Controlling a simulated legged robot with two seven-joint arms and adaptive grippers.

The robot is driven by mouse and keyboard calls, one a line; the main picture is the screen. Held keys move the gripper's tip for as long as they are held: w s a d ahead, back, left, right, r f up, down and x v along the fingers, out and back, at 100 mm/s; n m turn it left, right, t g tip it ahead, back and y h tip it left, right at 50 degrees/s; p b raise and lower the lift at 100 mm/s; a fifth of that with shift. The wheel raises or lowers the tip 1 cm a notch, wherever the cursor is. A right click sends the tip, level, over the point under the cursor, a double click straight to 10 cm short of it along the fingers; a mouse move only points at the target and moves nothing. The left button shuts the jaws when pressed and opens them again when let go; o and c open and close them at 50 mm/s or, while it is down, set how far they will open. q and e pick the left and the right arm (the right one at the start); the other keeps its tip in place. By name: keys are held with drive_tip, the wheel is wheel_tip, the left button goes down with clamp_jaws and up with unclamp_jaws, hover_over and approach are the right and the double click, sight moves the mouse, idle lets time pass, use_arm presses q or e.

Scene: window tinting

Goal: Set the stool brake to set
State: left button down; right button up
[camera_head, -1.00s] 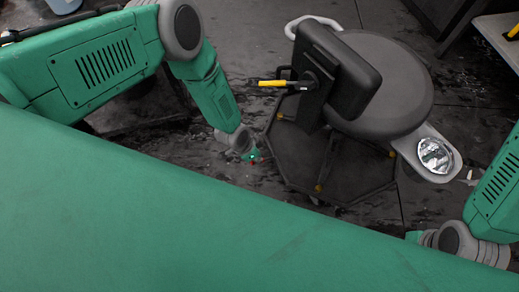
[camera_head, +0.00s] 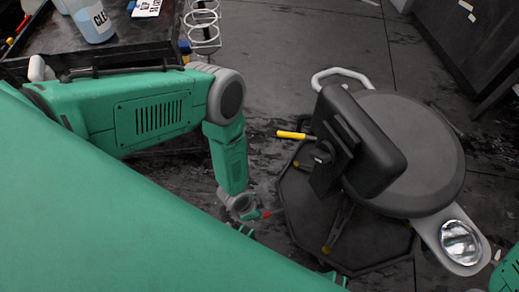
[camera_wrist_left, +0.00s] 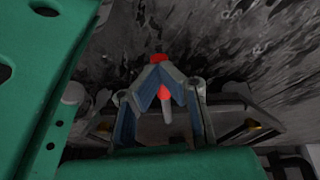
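The stool (camera_head: 408,140) stands right of centre in the head view, with a dark round seat, a black backrest and a dark octagonal base (camera_head: 375,255). A small red-tipped lever (camera_head: 265,213) sticks out at the base's left edge. My left gripper (camera_head: 246,211) is low beside that edge, at the lever. In the left wrist view, the gripper's fingertips (camera_wrist_left: 160,76) come together around the lever, with red (camera_wrist_left: 158,58) showing beyond them and a red part with a grey stem between them. The fingers hide part of the lever. My right gripper is out of view.
A yellow-handled lever (camera_head: 295,135) sticks out left of the backrest. A dark cart (camera_head: 140,35) with a bottle stands at upper left. Open floor lies between.

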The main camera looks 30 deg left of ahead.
use_arm(q)
drive_tip(key=shift+a+f, duration=0.15)
drive_tip(key=shift+f, duration=0.25)
drive_tip(key=shift+w+r, duration=0.1)
idle(0.4)
